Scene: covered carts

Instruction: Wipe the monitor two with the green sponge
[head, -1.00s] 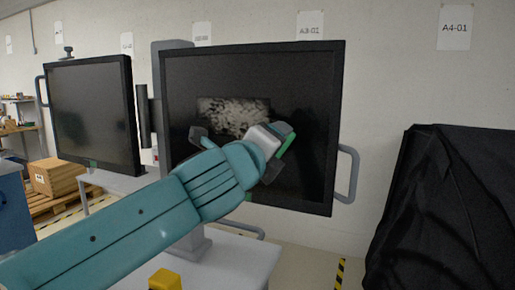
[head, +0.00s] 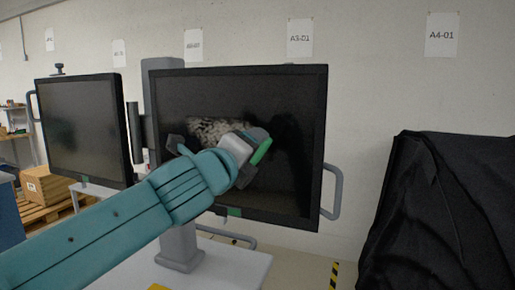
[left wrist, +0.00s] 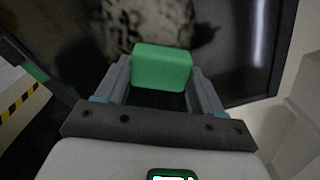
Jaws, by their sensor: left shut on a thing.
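The larger monitor (head: 290,185) stands on a grey post in the middle of the head view. Its dark screen carries a pale mottled smudge (head: 212,128), partly hidden behind my arm; the smudge also shows at the top of the left wrist view (left wrist: 150,22). My left gripper (head: 255,154) is in front of the screen, at the smudge's lower right. It is shut on the green sponge (left wrist: 162,67), which sits between the fingers and shows as a green edge (head: 262,152) in the head view. I cannot tell whether the sponge touches the screen. My right gripper is not in view.
A second monitor (head: 80,125) stands at the left. A side handle (head: 334,192) sticks out from the larger monitor's right edge. A black-covered cart (head: 445,215) stands at the right. Cardboard boxes on a pallet (head: 45,187) lie at the far left.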

